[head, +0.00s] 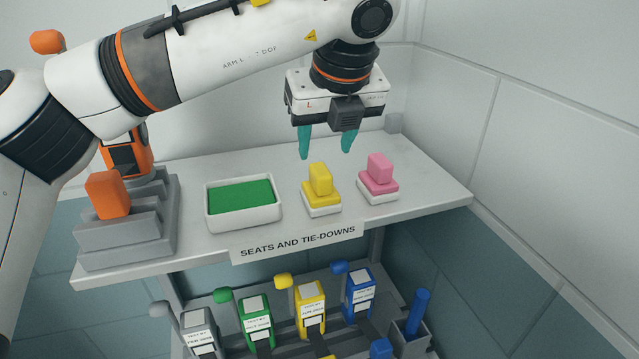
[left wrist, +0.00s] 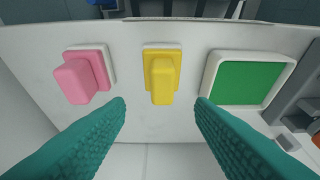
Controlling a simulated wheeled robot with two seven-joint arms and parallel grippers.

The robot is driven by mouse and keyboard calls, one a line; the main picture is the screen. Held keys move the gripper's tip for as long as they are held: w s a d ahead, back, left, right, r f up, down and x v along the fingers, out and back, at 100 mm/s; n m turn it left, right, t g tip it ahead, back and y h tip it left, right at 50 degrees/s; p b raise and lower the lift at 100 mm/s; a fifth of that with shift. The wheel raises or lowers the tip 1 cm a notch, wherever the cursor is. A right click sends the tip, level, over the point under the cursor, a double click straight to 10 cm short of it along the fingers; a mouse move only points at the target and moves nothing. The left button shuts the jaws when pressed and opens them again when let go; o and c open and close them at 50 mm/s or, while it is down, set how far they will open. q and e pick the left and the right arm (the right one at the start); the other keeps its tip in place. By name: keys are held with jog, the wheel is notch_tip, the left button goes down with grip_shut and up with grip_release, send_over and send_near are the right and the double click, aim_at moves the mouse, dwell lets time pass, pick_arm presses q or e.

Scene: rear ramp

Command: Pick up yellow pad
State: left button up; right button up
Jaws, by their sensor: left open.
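The yellow pad (head: 321,180) has an upright yellow block on a wider yellow base, set on a white plate on the shelf. My left gripper (head: 326,156) is open and empty, its teal fingers pointing down above the shelf, a little above and behind the yellow pad. In the left wrist view the yellow pad (left wrist: 161,80) lies ahead of the gap between the open fingers (left wrist: 160,108), apart from both. My right gripper is not in view.
A pink pad (head: 379,176) stands to the right and a white tray with a green inside (head: 275,216) to the left. A grey stepped block (head: 165,243) holds an orange piece (head: 107,195). The white shelf (head: 425,195) is clear at right. Coloured tie-downs (head: 310,308) stand below.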

aim_at(321, 169)
pick_arm(q)
jog(key=shift+w+a+f, duration=0.1)
jog(key=shift+w+f, duration=0.1)
jog(key=shift+f, duration=0.4)
jog(key=shift+f+p, duration=0.35)
jog(key=shift+p, duration=0.05)
jog(key=p+x, duration=0.1)
jog(key=x, duration=0.2)
jog(key=shift+s+f+p, duration=0.1)
jog(key=shift+f+p, duration=0.2)
jog(key=shift+p, duration=0.05)
jog(key=shift+w+a+f, duration=0.15)
jog(key=shift+w+f, duration=0.05)
jog(key=shift+f, duration=0.3)
